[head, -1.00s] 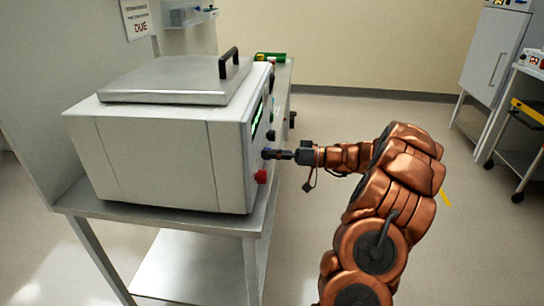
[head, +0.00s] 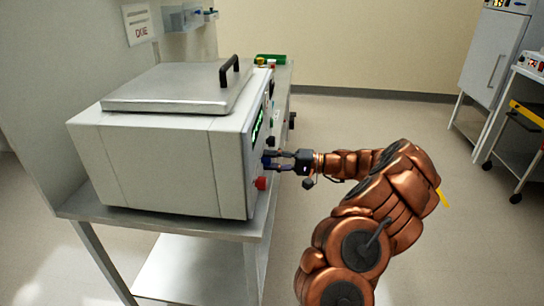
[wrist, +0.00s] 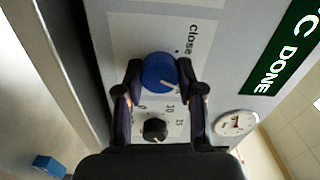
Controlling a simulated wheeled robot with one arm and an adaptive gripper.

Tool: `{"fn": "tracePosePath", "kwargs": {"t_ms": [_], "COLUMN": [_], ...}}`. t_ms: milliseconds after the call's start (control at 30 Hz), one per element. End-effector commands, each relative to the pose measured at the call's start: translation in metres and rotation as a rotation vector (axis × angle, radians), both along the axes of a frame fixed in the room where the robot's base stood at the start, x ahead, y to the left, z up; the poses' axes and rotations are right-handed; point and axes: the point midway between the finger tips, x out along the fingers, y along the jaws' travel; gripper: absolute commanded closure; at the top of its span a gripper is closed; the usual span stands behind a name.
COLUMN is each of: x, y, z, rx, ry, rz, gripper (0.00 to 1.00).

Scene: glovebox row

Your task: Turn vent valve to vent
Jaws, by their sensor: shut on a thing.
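The vent valve appears to be the blue round knob (wrist: 158,70) in the middle of the wrist view, on the grey front panel of the box-shaped unit (head: 160,165). The word "close" is printed above it to the right. A short white mark shows on the knob's lower right part; a "vent" label is not visible. My gripper (wrist: 158,76) has one finger on each side of the knob and is shut on it. In the head view my gripper (head: 273,160) meets the unit's front panel from the right, and the fingers hide the knob there.
A black dial (wrist: 154,130) with numbers sits just below the blue knob, between my fingers. A round gauge (wrist: 236,123) and a green "DONE" display (wrist: 288,50) are to the right. A red knob (head: 260,183) is just below my gripper. Open floor lies right of the bench.

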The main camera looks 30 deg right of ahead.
Motion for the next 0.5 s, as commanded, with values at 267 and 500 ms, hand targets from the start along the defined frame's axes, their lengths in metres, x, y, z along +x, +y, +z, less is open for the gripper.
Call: {"fn": "tracePosePath", "kwargs": {"t_ms": [267, 500], "x": [-0.0002, -0.0005], "y": [0.0004, -0.0001], "z": [0.0003, -0.0011], "rx": [0.138, 0.217], "ry": [0.165, 0.254], "rz": [0.002, 0.001], "gripper": [0.97, 0.97]}}
